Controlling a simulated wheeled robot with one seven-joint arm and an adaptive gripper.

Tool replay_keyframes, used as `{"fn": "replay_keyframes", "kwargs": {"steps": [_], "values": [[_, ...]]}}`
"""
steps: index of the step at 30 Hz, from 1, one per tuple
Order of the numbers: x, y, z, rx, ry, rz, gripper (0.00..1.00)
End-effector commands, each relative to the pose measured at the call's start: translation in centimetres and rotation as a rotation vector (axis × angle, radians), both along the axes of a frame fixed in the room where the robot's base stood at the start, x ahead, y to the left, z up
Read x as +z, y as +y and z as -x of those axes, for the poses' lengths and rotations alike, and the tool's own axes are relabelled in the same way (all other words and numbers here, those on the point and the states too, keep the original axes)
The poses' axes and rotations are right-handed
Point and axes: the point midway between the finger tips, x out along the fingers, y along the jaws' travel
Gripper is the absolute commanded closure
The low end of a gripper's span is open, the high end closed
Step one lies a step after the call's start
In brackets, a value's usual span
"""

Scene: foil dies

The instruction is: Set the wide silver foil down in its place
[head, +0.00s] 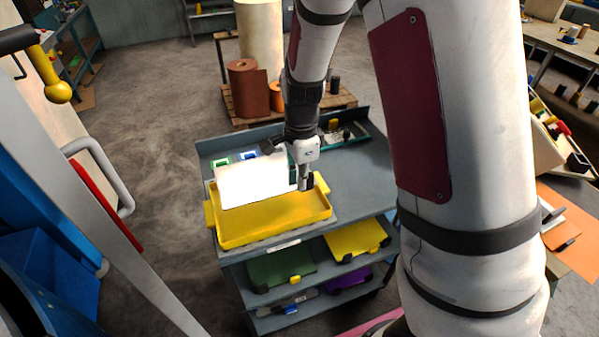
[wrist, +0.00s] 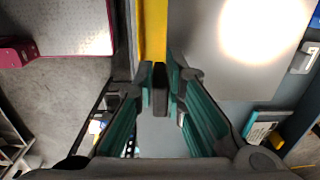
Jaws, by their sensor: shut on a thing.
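The wide silver foil (head: 250,181) shows as a bright, nearly white panel over the yellow tray (head: 272,231) on the cart in the head view. My gripper (head: 306,185) is at its right edge, shut on it. Glare hides the foil's surface detail. In the wrist view the fingers of my gripper (wrist: 160,88) close on a narrow dark piece, and a grey sheet with a bright reflection (wrist: 225,70) lies to the right. A yellow strip (wrist: 153,30) runs beyond the fingertips. I cannot tell whether the foil touches the tray.
The grey cart top (head: 358,168) is clear to the right of the tray. Green (head: 221,162) and blue (head: 248,155) pieces stand behind the foil. Lower shelves hold green (head: 275,267), yellow (head: 354,240) and purple (head: 345,284) items.

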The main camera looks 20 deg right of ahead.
Motion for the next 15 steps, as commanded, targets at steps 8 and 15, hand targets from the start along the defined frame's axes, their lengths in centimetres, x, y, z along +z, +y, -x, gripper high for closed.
{"fn": "replay_keyframes", "kwargs": {"steps": [8,15], "values": [[-2.7,0.0,-0.1,0.0,0.0,0.0,1.0],[-4.9,0.0,-0.1,-0.001,0.001,0.0,1.0]]}}
